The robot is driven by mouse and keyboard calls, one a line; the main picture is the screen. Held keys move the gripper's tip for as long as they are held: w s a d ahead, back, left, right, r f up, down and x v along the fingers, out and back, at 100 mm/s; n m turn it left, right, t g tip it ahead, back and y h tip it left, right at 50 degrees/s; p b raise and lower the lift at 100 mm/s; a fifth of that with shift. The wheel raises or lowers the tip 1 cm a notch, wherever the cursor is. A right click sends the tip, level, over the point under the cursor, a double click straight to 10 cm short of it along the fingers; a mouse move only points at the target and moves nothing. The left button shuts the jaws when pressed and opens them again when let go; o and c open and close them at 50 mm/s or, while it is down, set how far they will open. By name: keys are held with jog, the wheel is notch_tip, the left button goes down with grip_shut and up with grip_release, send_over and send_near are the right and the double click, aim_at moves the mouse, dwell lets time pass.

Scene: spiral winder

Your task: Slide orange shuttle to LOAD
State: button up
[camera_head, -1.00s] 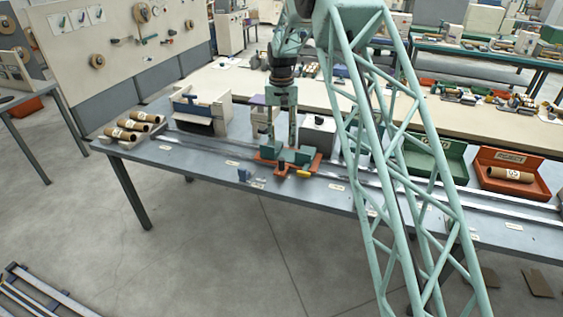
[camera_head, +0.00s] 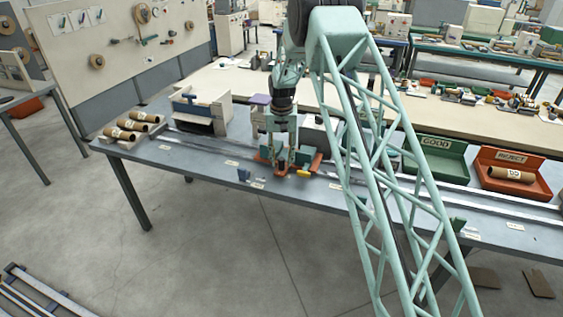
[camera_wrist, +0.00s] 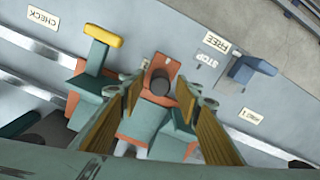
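The orange shuttle (camera_head: 313,160) sits on the metal rail of the near table, with teal blocks and a yellow-tipped lever (camera_head: 303,174). In the wrist view, the orange shuttle (camera_wrist: 184,97) has a dark round knob (camera_wrist: 160,82) standing up from it. My gripper (camera_head: 283,168) is lowered over the shuttle. In the wrist view, my gripper (camera_wrist: 160,88) is open, with one finger on each side of the knob and a visible gap to it. The small labels along the rail are too small to read in the head view; no LOAD label is legible.
A CHECK label (camera_wrist: 43,17) lies on the other side. Cardboard tubes (camera_head: 120,134) lie at the table's left; GOOD (camera_head: 440,158) and REJECT (camera_head: 535,189) trays stand right.

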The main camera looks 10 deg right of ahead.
jog(key=shift+f, duration=0.35)
jog(key=shift+c, duration=0.9)
grip_shut()
jog(key=shift+w, duration=0.1)
